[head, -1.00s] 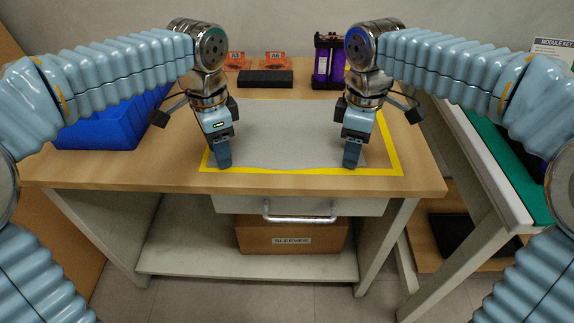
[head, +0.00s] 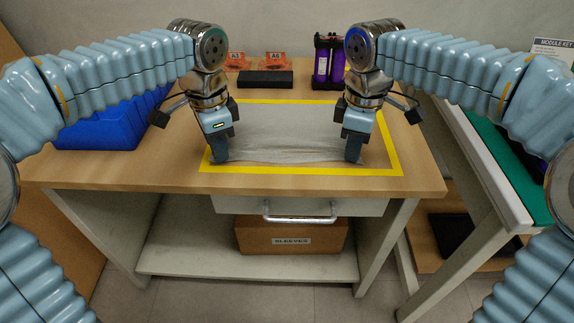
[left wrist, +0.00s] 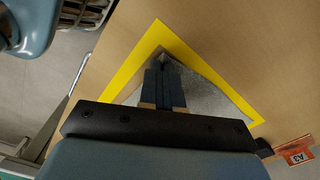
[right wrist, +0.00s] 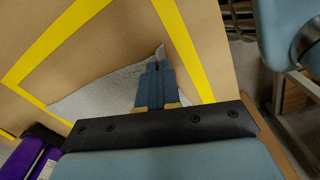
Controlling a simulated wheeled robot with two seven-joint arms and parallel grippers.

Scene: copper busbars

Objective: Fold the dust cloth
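The grey dust cloth (head: 285,135) lies inside the yellow taped frame (head: 300,171) on the workbench, with wrinkles along its near side. My left gripper (head: 220,158) is at the cloth's near left corner. In the left wrist view its fingers (left wrist: 165,72) are together with a tip of cloth (left wrist: 180,58) at them. My right gripper (head: 353,158) is at the near right corner. In the right wrist view its fingers (right wrist: 155,70) are together, with a raised cloth corner (right wrist: 161,53) at their tips. The near edge is lifted slightly between both grippers.
A blue bin (head: 105,125) stands at the left. A black block (head: 265,78), orange cards marked A3 (head: 236,61) and A6 (head: 275,60), and purple cylinders (head: 321,66) stand at the back. A second bench with a green mat (head: 510,165) is at the right.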

